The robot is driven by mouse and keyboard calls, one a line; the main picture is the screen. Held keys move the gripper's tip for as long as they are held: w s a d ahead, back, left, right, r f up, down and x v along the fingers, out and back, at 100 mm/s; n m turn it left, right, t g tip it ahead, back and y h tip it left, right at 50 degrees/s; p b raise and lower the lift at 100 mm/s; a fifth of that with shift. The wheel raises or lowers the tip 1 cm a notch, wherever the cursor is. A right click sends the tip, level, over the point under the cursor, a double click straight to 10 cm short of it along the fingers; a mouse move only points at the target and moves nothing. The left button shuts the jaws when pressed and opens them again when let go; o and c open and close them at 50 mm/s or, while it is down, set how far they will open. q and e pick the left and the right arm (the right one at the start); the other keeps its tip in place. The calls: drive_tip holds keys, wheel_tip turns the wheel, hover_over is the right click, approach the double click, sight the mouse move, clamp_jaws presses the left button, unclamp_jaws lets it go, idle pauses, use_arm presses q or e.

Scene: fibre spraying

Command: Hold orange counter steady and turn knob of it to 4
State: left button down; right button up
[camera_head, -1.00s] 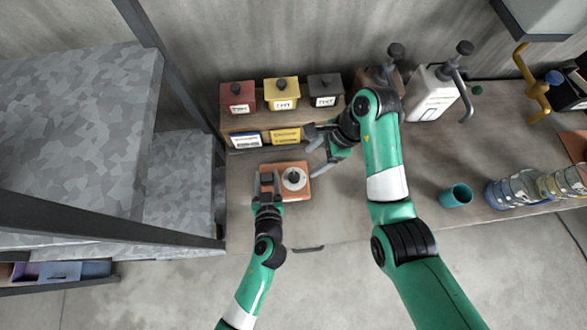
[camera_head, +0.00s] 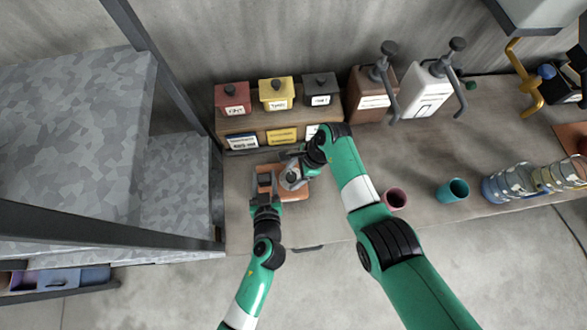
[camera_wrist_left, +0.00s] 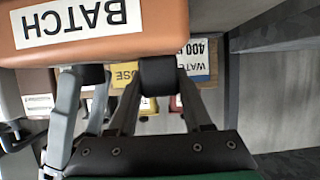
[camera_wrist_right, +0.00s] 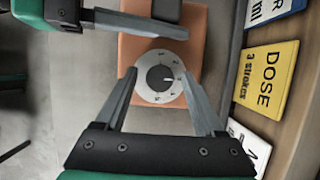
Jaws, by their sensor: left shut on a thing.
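The orange counter (camera_head: 297,194) sits on the workbench, partly covered by both grippers in the head view. In the left wrist view its orange side (camera_wrist_left: 160,38) carries a BATCH label. My left gripper (camera_head: 266,180) is shut on the counter's left part.
A wooden rack behind the counter holds red (camera_head: 233,98), yellow (camera_head: 277,95) and dark (camera_head: 321,90) lidded boxes, with label cards below. Pump bottles (camera_head: 428,90) stand right of it. A pink cup (camera_head: 396,199) and a teal cup (camera_head: 453,190) stand at the right.

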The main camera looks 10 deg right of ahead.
clamp_jaws()
drive_tip(key=shift+m, duration=0.4)
drive_tip(key=shift+s+m+t, duration=0.1)
drive_tip(key=shift+m+t, duration=1.1)
drive_tip(key=shift+m, duration=1.3)
drive_tip(key=shift+o, duration=0.5)
unclamp_jaws()
